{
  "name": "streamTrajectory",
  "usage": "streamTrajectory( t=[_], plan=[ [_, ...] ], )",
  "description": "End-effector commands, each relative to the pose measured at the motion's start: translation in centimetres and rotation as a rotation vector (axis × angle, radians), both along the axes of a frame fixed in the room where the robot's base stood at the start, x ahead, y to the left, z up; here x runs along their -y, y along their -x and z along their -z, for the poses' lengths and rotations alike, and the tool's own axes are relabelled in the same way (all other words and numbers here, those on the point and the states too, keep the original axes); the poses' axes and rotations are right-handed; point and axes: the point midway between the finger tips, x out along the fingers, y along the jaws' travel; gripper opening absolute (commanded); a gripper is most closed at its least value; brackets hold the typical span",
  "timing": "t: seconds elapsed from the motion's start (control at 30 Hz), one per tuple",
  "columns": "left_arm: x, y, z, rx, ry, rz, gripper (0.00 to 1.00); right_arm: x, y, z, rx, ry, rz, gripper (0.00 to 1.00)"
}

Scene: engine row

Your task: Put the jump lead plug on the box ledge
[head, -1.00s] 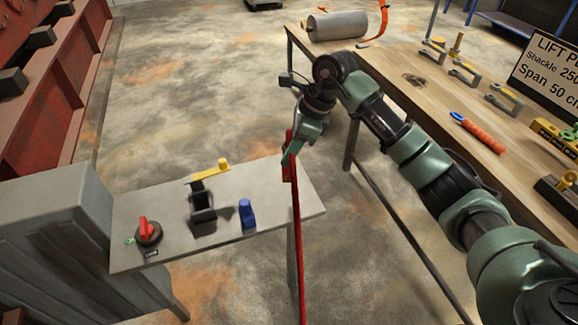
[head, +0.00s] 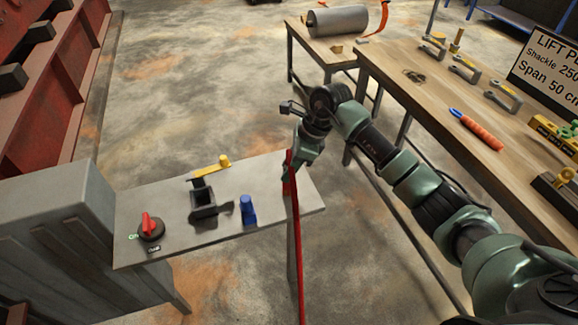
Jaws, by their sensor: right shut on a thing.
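My right gripper (head: 291,172) is shut on the red jump lead plug (head: 288,185), held upright at the right end of the grey box ledge (head: 268,178). The red lead (head: 299,262) hangs from it past the ledge's front edge toward the floor. The gripper partly hides the plug, and I cannot tell whether the plug touches the ledge. My left gripper is not in view.
On the ledge stand a red rotary switch (head: 149,226), a black holder (head: 203,208) with a yellow lever (head: 211,166), and a blue plug-like piece (head: 248,210). A wooden bench (head: 432,85) with tools lies right. Concrete floor is open behind.

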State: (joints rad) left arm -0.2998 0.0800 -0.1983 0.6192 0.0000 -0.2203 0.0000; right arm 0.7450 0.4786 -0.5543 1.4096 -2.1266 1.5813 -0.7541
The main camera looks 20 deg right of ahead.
Motion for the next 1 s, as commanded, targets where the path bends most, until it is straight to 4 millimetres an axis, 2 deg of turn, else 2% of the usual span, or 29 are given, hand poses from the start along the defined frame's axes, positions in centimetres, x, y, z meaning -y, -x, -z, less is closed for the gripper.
streamTrajectory(
  t=[0.03, 0.1, 0.37, 0.53, 0.67, 1.0],
  plan=[
    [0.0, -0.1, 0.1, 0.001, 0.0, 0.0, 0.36, 0.0, 0.0, 0.1, 0.0, 0.0, 0.0, 0.41],
    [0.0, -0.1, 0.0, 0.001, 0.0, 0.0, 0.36, 0.0, 0.0, 0.0, 0.0, 0.0, 0.0, 0.54],
    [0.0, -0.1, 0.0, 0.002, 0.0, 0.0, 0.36, 0.0, 0.0, 0.0, 0.0, 0.0, 0.0, 0.54],
    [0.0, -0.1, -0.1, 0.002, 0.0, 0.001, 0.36, 0.2, 0.0, -0.7, 0.003, 0.001, 0.001, 0.54],
    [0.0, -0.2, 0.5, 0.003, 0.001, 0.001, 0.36, 1.1, 0.2, -2.6, 0.006, 0.002, 0.0, 0.54],
    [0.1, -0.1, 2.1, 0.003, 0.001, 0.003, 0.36, 3.6, 1.2, -9.1, 0.004, 0.002, 0.002, 0.54]
  ],
)
